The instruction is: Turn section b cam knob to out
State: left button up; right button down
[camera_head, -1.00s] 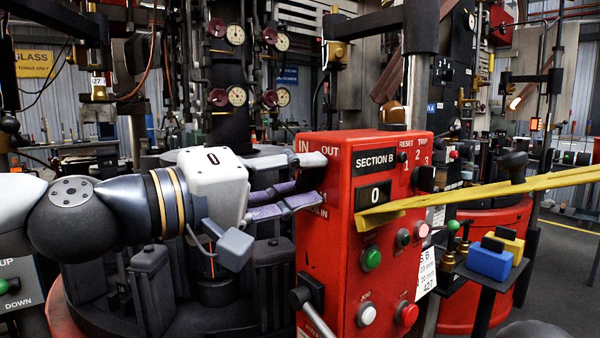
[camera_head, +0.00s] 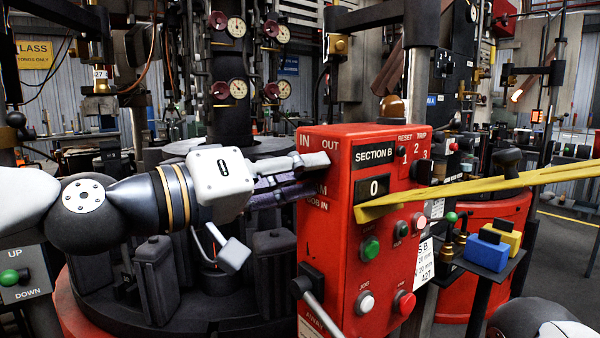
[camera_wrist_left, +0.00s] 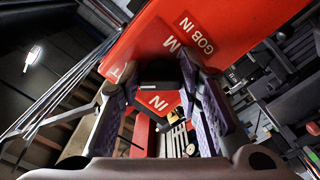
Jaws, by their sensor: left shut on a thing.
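The red section B control box (camera_head: 335,255) stands right of the middle in the head view, with IN and OUT printed along its top left. My left gripper (camera_head: 318,172) reaches in from the left, its fingers against the box's left face between OUT and GOB IN. In the left wrist view, a black cam knob (camera_wrist_left: 160,72) sits between the two purple-padded fingers, which are shut on it. The IN label (camera_wrist_left: 158,102) shows below the knob in the wrist view. My right gripper is out of view.
A yellow strip (camera_head: 480,190) crosses in front of the box from the right. Dark moulds (camera_head: 275,258) stand on the round table below my left arm. Blue and yellow blocks (camera_head: 489,252) rest at the right.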

pick_arm(q)
jog(key=o, duration=1.2)
jog(key=shift+c, duration=0.2)
jog(key=v, duration=1.2)
